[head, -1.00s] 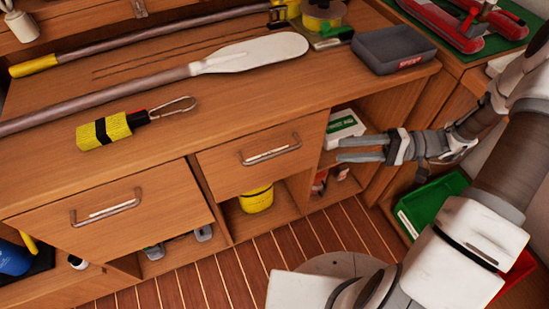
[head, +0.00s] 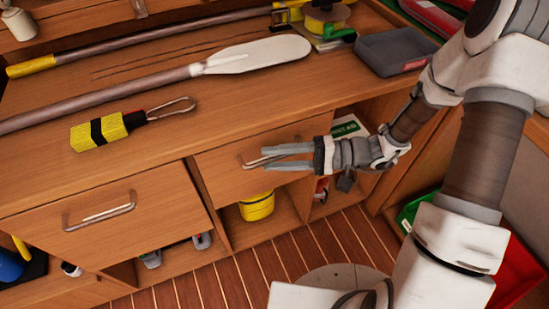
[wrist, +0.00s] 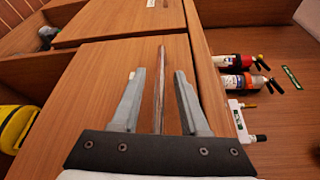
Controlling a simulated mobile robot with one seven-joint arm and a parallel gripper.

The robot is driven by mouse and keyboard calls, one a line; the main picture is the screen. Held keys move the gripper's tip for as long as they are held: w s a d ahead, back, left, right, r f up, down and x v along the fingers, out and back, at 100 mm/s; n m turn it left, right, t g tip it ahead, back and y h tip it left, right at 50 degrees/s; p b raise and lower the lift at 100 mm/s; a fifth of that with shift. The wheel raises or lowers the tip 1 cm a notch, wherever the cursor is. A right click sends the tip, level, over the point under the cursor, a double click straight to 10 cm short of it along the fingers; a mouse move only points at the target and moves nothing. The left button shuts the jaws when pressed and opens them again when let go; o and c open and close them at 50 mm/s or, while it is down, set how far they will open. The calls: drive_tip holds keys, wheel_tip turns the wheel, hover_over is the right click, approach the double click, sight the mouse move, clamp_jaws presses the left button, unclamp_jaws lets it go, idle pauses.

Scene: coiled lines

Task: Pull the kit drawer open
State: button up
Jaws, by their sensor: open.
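Two wooden drawer fronts show in the head view, each with a metal bar handle and a pale strip by it; I cannot read which is the kit drawer. The right drawer (head: 222,171) has its handle (head: 253,161) partly hidden by my gripper (head: 262,158). My gripper is open in front of this drawer. In the wrist view, the handle bar (wrist: 159,90) lies between the two spread fingers of my gripper (wrist: 160,76); whether either finger touches it I cannot tell. The left drawer (head: 150,222) with its handle (head: 98,212) looks closed, as does the right one.
A yellow tub (head: 257,206) stands in the bay below the right drawer. Small red and white cylinders (wrist: 236,61) lie on wood beside the drawer front in the wrist view.

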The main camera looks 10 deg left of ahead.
drive_tip(key=shift+a, duration=0.25)
clamp_jaws()
idle(1.4)
